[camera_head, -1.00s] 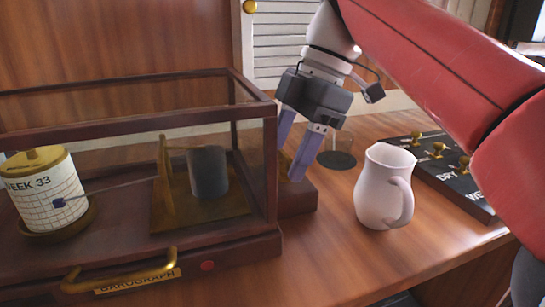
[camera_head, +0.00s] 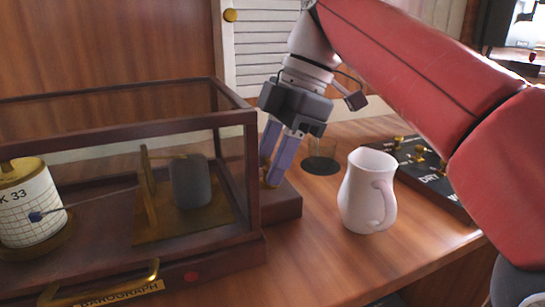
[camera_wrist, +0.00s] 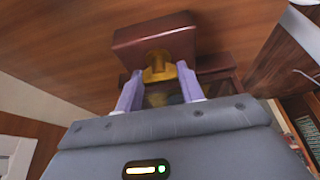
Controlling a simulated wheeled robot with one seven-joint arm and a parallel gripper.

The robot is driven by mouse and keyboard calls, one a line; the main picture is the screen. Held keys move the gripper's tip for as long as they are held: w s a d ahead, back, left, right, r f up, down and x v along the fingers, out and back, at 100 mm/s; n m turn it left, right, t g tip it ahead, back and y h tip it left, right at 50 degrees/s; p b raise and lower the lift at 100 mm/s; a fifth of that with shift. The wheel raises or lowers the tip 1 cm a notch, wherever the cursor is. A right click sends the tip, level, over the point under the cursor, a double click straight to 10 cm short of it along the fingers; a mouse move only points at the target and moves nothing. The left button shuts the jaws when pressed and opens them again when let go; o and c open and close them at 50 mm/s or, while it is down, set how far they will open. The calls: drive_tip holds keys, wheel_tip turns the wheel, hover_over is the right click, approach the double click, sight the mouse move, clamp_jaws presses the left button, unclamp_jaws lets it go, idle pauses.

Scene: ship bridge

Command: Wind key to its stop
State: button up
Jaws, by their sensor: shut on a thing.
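The brass key (camera_wrist: 157,73) stands out from a small dark-red wooden block (camera_wrist: 155,38) in the wrist view. My gripper (camera_wrist: 160,82) has its two purple fingers on either side of the key and is shut on it. In the head view my gripper (camera_head: 269,172) reaches down to the block (camera_head: 283,207), just right of the glass case. Only a sliver of brass shows there beside the fingers, and most of the key is hidden. I cannot tell how far the key is turned.
The glazed barograph case (camera_head: 205,250) stands close on the left, with a drum (camera_head: 32,205) and pen arm inside. A white jug (camera_head: 360,195) stands to the right. A dark round disc (camera_head: 322,166) lies behind, and a black panel with brass knobs (camera_head: 430,180) is farther right.

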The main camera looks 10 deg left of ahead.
drive_tip(key=m+t+b, duration=0.1)
drive_tip(key=m, duration=0.2)
drive_tip(key=shift+s+f+b, duration=0.1)
drive_tip(key=shift+b, duration=0.2)
drive_tip(key=m+t, duration=0.1)
drive_tip(key=m, duration=0.1)
drive_tip(key=shift+s+m+y+b, duration=0.1)
drive_tip(key=shift+m+y+b, duration=0.2)
drive_tip(key=m+t, duration=0.1)
drive_tip(key=m, duration=0.2)
drive_tip(key=shift+s, duration=0.1)
drive_tip(key=shift+m+t+p, duration=0.4)
drive_tip(key=shift+m+t, duration=0.4)
drive_tip(key=shift+m, duration=0.8)
drive_tip(key=o, duration=1)
drive_tip(key=p+v, duration=0.2)
drive_tip(key=v, duration=0.6)
drive_tip(key=shift+a, duration=0.25)
